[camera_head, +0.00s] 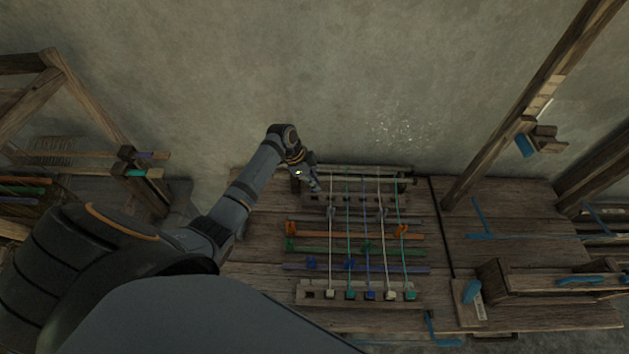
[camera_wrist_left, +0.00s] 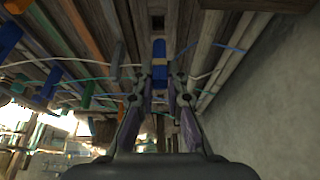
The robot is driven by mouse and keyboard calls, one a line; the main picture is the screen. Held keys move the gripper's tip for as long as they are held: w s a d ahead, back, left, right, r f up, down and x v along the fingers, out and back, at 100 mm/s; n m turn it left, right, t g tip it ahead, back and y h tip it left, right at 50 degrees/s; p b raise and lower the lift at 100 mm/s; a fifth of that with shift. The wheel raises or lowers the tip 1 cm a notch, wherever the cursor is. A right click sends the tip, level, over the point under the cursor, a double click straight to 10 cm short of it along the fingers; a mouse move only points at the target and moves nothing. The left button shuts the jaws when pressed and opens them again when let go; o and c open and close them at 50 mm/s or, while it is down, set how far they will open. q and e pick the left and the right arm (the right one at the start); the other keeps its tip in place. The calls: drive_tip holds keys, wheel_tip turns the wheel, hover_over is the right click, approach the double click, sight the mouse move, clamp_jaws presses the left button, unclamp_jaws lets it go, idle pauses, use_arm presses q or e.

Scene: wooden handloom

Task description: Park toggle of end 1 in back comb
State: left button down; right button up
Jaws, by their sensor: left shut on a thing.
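My left gripper (camera_head: 314,186) is at the left end of the wooden back comb (camera_head: 341,208) in the head view. In the left wrist view the gripper (camera_wrist_left: 160,80) is shut on a blue toggle (camera_wrist_left: 159,50) with a tan band, held between the fingertips. A dark square slot (camera_wrist_left: 157,21) in the wood lies just beyond the toggle. Whether the toggle touches the comb I cannot tell. In the head view the fingers hide the toggle. Several warp threads run from the back comb to the front comb (camera_head: 318,285). My right gripper is not in view.
Coloured bars cross under the threads, among them an orange bar (camera_head: 340,233) and a green bar (camera_head: 318,250). A wooden box (camera_head: 492,283) and blue tools stand at the right. The wall (camera_head: 350,90) rises close behind the back comb.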

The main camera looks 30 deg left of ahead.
use_arm(q)
wheel_tip(320, 180, down, 2)
drive_tip(key=shift+f+b, duration=0.1)
drive_tip(key=shift+b, duration=0.35)
drive_tip(key=shift+d+f, duration=0.1)
drive_tip(key=shift+f, duration=0.05)
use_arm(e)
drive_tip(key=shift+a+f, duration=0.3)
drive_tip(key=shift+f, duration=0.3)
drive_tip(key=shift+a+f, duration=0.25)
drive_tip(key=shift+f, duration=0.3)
use_arm(q)
drive_tip(key=shift+f+b, duration=0.65)
drive_tip(key=shift+f, duration=0.15)
drive_tip(key=shift+f+b, duration=0.6)
drive_tip(key=shift+f, duration=0.3)
drive_tip(key=c, duration=1.3)
unclamp_jaws()
drive_tip(key=shift+c, duration=0.2)
drive_tip(key=shift+o, duration=0.2)
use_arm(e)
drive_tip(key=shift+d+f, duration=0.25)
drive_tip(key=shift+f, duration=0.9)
